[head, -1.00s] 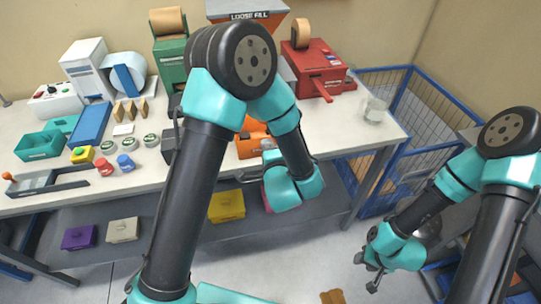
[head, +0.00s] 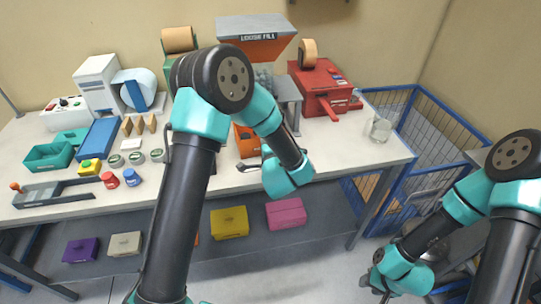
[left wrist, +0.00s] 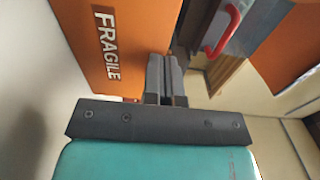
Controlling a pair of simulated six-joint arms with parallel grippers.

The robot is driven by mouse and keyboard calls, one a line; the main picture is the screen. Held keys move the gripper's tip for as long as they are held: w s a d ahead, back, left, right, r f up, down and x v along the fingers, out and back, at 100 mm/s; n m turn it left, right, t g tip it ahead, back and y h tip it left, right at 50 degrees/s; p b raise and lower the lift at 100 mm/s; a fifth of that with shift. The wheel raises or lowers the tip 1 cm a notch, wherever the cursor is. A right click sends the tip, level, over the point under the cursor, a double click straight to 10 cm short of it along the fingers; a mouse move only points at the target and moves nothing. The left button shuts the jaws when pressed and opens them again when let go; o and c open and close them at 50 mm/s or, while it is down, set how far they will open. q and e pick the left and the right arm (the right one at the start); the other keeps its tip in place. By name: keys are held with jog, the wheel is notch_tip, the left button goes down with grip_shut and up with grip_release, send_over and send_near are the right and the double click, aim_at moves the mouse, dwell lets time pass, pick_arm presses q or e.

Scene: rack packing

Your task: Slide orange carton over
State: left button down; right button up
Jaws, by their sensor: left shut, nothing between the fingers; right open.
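The orange carton (head: 247,147) stands on the white bench in the head view, partly hidden behind my left arm. In the left wrist view the orange carton (left wrist: 115,35) fills the upper middle and bears a FRAGILE label. My left gripper (left wrist: 165,75) has its fingers shut and empty, close beside the carton's lower right edge; I cannot tell whether they touch it. In the head view my left gripper (head: 262,155) is mostly hidden behind its wrist. My right gripper (head: 374,284) is open and empty, low at the right, away from the bench.
A LOOSE FILL hopper (head: 258,48) stands behind the carton, with a red machine (head: 322,90) to its right. A glass jar (head: 380,130) stands near the right end of the bench (head: 345,155). A blue wire cage (head: 425,125) is beyond. Yellow (head: 229,222) and pink (head: 286,213) boxes sit on the lower shelf.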

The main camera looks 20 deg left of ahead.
pick_arm(q)
jog(key=x, duration=1.1)
jog(key=shift+w+a, duration=0.1)
jog(key=shift+w, duration=0.05)
jog(key=v, duration=1.4)
